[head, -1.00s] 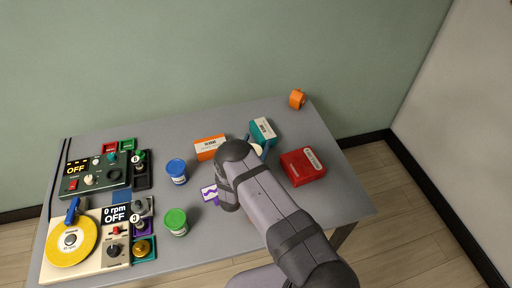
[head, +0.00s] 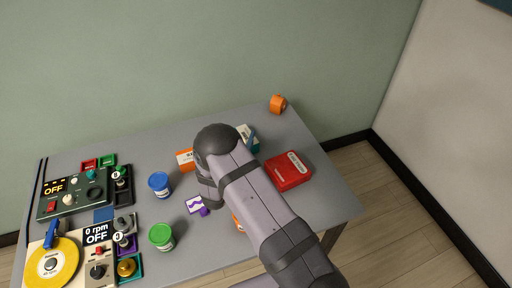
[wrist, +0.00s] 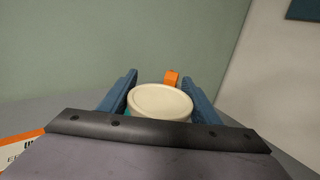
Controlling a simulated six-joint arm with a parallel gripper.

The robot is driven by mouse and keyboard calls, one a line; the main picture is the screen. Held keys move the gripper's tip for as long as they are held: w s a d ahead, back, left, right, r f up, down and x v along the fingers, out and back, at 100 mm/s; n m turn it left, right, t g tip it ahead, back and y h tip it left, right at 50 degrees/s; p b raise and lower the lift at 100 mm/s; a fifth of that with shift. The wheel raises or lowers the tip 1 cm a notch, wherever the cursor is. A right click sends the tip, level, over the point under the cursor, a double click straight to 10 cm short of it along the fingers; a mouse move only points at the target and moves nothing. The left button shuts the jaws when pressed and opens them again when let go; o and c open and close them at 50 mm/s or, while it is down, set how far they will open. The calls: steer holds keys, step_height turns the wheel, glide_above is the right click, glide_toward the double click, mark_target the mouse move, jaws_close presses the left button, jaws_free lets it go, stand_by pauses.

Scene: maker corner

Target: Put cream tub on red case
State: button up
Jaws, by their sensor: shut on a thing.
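The cream tub (wrist: 160,102) shows in the wrist view, its pale round lid between the two blue fingers of my gripper (wrist: 160,98). My gripper is shut on it. In the head view my arm hides the tub, and only a bit of a blue finger shows beside the teal box. I cannot tell how high the tub is above the table. The red case (head: 287,171) lies flat on the table to the right of my arm, with a white label along its edge. Its top looks clear.
A teal box (head: 247,136) stands just behind my gripper. An orange-and-white box (head: 185,159) is to its left. An orange item (head: 278,104) sits at the back edge. Blue (head: 159,184) and green (head: 161,236) tubs and control panels (head: 75,195) fill the left.

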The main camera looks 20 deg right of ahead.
steer(key=d+r+m+g+h+b, duration=0.2)
steer(key=d+r+b, duration=0.15)
steer(key=d, duration=0.45)
step_height(320, 180, up, 2)
steer(key=m+g+h+b, duration=0.3)
steer(key=m+g+h, duration=0.2)
steer(key=g, duration=0.2)
glide_above(296, 161)
steer(key=shift+f+p, duration=1.1)
steer(key=shift+f, duration=3.9)
steer(key=shift+f, duration=0.15)
steer(key=o, duration=1.1)
